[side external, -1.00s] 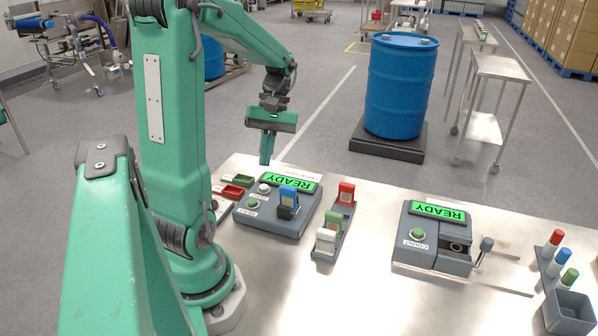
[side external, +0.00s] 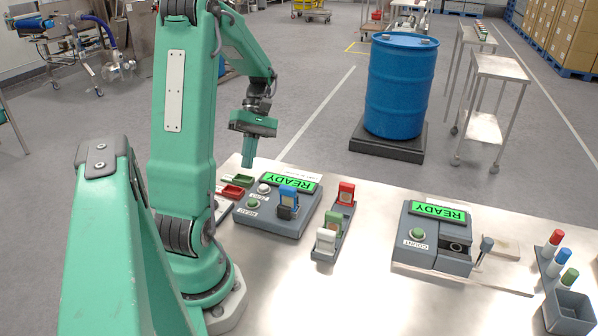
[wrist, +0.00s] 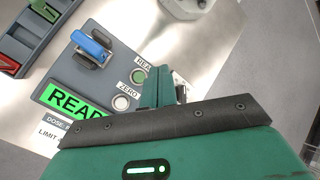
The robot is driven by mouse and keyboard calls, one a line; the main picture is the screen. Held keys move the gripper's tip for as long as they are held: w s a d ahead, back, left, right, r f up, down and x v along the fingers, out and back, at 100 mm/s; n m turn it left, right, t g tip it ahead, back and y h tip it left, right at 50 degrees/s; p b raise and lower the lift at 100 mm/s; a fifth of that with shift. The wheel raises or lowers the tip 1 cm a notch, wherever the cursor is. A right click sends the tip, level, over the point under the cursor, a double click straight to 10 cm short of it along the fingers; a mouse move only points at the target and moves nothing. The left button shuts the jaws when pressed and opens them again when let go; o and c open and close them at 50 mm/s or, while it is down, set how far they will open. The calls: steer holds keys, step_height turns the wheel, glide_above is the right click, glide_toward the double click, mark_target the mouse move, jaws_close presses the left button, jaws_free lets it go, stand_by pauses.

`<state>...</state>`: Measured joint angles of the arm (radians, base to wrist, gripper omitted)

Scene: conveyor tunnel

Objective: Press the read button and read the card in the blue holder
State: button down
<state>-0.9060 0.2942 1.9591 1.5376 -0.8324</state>
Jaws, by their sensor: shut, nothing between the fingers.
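The grey reader (side external: 283,224) has a lit screen (side external: 290,183) saying READY. Its green read button (side external: 253,204) and white zero button (side external: 264,188) are on its left side. The blue holder (side external: 288,194) stands in the reader's slot; its card's face is too small to read. In the wrist view the blue holder (wrist: 91,45), the read button (wrist: 138,75) and the zero button (wrist: 121,102) all show. My gripper (side external: 248,164) is shut and empty, above the reader's far left edge, apart from both buttons. Its fingers (wrist: 163,76) show just right of the read button in the wrist view.
Red and green trays (side external: 238,182) lie at the reader's left. A second device (side external: 423,232) marked COUNT stands further right, with bare table between.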

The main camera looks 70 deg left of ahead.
mark_target(253, 199)
steer(key=shift+f, duration=0.1)
steer(key=shift+f, duration=4.3)
steer(key=shift+f, duration=0.95)
steer(key=shift+r, duration=0.15)
stand_by(0.3)
steer(key=shift+r, duration=0.8)
steer(key=shift+r, duration=0.15)
steer(key=shift+r, duration=2.4)
